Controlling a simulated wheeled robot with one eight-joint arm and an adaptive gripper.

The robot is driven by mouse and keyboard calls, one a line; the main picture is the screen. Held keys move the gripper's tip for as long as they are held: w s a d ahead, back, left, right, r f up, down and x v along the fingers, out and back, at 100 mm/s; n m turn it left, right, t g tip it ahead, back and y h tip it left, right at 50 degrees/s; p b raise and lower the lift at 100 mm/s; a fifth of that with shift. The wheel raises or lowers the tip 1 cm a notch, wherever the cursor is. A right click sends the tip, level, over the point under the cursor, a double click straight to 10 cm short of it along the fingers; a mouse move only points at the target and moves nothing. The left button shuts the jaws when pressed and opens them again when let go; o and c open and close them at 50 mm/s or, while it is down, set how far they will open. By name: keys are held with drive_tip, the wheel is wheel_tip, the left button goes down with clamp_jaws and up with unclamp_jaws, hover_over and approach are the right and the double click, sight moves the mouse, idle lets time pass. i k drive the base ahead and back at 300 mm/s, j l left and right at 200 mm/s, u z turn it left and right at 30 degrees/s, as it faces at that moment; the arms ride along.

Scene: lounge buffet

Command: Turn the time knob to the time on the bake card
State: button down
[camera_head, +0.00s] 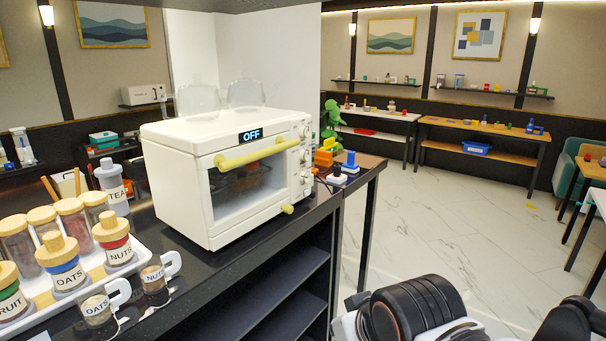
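The white oven (175,142) stands on the black counter with its front turned to the right. Its display (238,138) reads OFF. The door is shut, with a pale yellow handle (250,154) across its top. A column of small knobs (304,157) is on the panel right of the door. They are seen at a steep angle, and I cannot read their marks or tell which is the time knob. I cannot make out a bake card. Part of my arm shows at the bottom right, away from the oven; my gripper's fingers are not in view.
Left of the oven, a white tray (136,278) holds labelled jars. Small labelled cups (155,283) stand near the counter's front edge. Two clear glass vessels (198,98) are on the oven top. Small items (338,174) lie right of the oven. The marble floor (440,210) is open on the right.

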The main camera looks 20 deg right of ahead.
sight(305, 177)
drive_tip(key=i+l+u, duration=0.1)
drive_tip(key=l, duration=0.25)
drive_tip(key=i+l+u, duration=0.1)
drive_tip(key=i+l, duration=0.2)
drive_tip(key=i+l+u, duration=0.1)
drive_tip(key=l, duration=0.4)
drive_tip(key=i+l, duration=0.2)
drive_tip(key=l, duration=0.2)
drive_tip(key=i+l+u, duration=0.15)
drive_tip(key=l, duration=0.25)
drive_tip(key=i+l+u, duration=0.1)
drive_tip(key=l, duration=0.35)
drive_tip(key=i+l+u, duration=0.1)
drive_tip(key=l, duration=0.35)
drive_tip(key=i, duration=0.05)
